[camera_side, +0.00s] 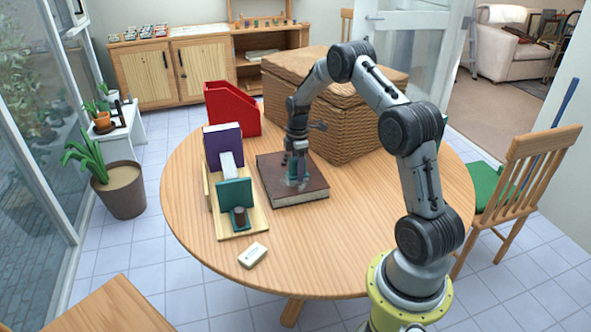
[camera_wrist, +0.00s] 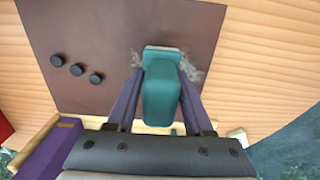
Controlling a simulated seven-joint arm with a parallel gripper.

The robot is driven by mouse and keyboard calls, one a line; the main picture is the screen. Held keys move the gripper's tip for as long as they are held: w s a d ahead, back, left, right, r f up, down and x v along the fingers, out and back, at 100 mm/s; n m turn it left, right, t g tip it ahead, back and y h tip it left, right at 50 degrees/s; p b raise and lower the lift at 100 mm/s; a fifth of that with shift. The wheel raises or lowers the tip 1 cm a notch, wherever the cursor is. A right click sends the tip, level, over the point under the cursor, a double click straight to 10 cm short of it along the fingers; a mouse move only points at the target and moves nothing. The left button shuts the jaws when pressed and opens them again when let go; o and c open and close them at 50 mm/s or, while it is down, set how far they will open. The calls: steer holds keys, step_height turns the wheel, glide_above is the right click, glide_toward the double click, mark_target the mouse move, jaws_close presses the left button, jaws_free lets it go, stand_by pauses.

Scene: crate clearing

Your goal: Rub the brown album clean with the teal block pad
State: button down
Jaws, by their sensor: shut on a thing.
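The brown album (camera_side: 290,199) lies flat on the round wooden table, and its cover fills much of the wrist view (camera_wrist: 110,30). My gripper (camera_side: 297,172) points down over the album, its two purple fingers (camera_wrist: 163,88) shut on the teal block pad (camera_wrist: 162,97). The pad is at the album's cover; whether it presses on it is hard to tell. A pale grey smudge (camera_wrist: 192,72) shows on the cover on both sides of the pad; the part under the pad is hidden. Several small black discs, one of them here (camera_wrist: 76,69), sit on the cover left of the pad.
A wooden rack (camera_side: 254,222) with a purple book (camera_side: 222,143) and a teal upright (camera_side: 235,193) stands left of the album. A red file holder (camera_side: 232,108) and a wicker box (camera_side: 340,130) stand behind. A white block (camera_side: 252,255) lies in front. The table's front right is clear.

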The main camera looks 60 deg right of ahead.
steer(key=shift+s+d, duration=0.15)
stand_by(0.3)
steer(key=shift+w+a, duration=0.85)
steer(key=shift+a, duration=0.05)
steer(key=shift+s+d+f, duration=0.1)
steer(key=shift+s, duration=0.05)
steer(key=shift+s+d, duration=0.75)
steer(key=shift+w, duration=0.1)
steer(key=shift+w+a, duration=0.85)
